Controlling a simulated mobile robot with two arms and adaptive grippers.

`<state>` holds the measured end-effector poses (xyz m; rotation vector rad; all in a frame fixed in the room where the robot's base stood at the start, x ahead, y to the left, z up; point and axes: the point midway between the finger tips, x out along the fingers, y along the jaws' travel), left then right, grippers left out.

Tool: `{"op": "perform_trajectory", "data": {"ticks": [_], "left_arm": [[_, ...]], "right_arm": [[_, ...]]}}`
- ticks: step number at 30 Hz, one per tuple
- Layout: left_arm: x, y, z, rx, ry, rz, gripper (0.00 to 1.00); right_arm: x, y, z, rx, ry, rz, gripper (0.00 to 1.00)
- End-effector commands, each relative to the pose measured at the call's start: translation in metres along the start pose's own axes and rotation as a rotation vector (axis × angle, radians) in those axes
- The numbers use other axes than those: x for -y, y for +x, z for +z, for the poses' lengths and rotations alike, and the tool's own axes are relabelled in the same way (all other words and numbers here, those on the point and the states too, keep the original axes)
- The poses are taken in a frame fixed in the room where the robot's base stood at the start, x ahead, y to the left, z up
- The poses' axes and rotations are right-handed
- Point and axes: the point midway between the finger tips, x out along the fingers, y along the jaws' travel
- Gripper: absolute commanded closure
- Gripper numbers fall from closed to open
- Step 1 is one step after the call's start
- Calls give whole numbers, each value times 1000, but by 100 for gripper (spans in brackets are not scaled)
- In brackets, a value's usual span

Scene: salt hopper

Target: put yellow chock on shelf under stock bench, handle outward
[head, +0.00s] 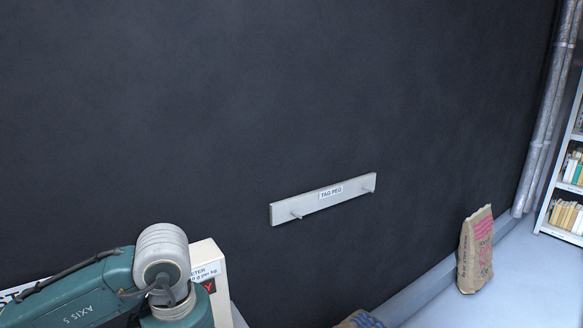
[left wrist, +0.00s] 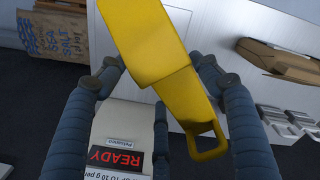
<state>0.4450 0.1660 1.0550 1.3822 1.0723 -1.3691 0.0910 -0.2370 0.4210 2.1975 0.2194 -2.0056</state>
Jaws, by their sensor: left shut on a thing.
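The yellow chock (left wrist: 150,45) fills the upper middle of the left wrist view, with its loop handle (left wrist: 208,153) pointing down and slightly right. My left gripper (left wrist: 160,68) is shut on the chock, with a dark finger on each side. In the head view only my left arm shows, at the lower left; its gripper and the chock are out of that picture. My right gripper shows in neither view. I cannot make out the stock bench or its shelf for certain.
A white meter box (head: 208,262) stands by my left arm; its READY display (left wrist: 116,160) is below the chock. A tag peg rail (head: 322,199) is on the dark wall. A paper sack (head: 476,250) and bookshelf (head: 567,190) stand right. Another sack (left wrist: 55,45) is upper left.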

Motion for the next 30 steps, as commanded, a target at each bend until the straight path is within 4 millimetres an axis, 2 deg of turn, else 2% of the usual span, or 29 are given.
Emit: {"op": "perform_trajectory", "data": {"ticks": [9,15,21,30], "left_arm": [[36,2,-6,-1,734,-4,79],[56,3,-8,3,1110,-12,79],[67,4,-9,8,1304,-17,79],[68,3,-9,7,1340,-17,79]], "right_arm": [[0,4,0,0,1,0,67],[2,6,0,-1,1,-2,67],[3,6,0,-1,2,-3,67],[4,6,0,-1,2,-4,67]]}}
